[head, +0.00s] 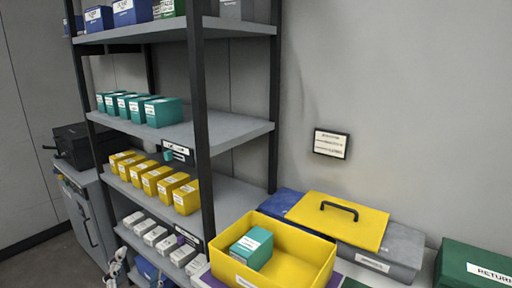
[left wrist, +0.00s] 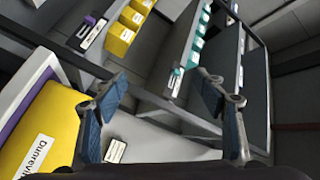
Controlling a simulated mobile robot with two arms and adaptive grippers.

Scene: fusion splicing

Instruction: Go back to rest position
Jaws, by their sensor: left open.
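My left gripper (head: 115,270) shows only in part at the lower left of the head view, in front of the shelf's lower levels. In the left wrist view, its two fingers (left wrist: 165,105) stand wide apart with nothing between them. The grey shelf rack (head: 235,137) stands beyond it and also fills much of the left wrist view. A yellow bin (head: 295,264) holds a teal box (head: 251,249) in the head view. A yellow labelled bin (left wrist: 40,125) lies at the left of the left wrist view. My right gripper is not in view.
The rack carries teal boxes (head: 164,112), yellow boxes (head: 187,198) and white boxes (head: 183,255). A grey case with a yellow lid (head: 345,218) and a green return bin (head: 470,262) stand at the right. A dark printer-like box (head: 75,147) sits on a grey cabinet at left.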

